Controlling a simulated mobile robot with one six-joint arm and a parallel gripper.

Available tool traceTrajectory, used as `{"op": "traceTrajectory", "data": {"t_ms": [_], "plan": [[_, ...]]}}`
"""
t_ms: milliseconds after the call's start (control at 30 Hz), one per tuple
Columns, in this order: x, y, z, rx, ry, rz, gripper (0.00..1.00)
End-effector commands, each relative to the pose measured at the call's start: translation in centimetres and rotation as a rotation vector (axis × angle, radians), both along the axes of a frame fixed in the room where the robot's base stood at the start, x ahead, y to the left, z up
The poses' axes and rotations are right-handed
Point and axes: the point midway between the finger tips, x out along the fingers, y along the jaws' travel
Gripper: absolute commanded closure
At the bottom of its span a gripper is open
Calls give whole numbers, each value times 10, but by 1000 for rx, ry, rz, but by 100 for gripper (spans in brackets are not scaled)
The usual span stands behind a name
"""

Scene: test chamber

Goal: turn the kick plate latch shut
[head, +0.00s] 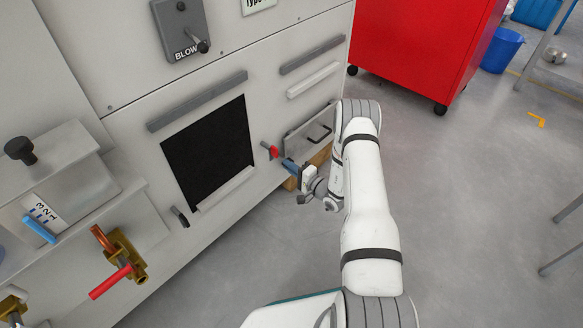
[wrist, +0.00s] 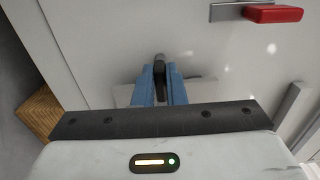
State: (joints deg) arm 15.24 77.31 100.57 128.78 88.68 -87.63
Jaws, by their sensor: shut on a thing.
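My gripper (head: 289,166) is low at the front of the grey machine, with its blue fingers towards the panel. In the wrist view the fingers (wrist: 160,84) are closed around a small dark lever, which I take as the kick plate latch (wrist: 160,62). Its rounded dark end shows between the fingertips; the rest is hidden between them. A light plate (wrist: 122,95) lies behind the fingers. In the head view I cannot make out the latch behind the gripper, so its exact angle is unclear.
A red handle (head: 270,150) is close beside my gripper; it also shows in the wrist view (wrist: 272,13). A panel with a black pull handle (head: 320,133) is just beyond. A wooden block (wrist: 45,115) lies low nearby.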

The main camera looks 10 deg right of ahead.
Motion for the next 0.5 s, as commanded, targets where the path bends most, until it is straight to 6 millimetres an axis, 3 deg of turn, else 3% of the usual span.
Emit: {"op": "traceTrajectory", "data": {"t_ms": [500], "plan": [[2, 0, 2, -25, -23, -1, 100]]}}
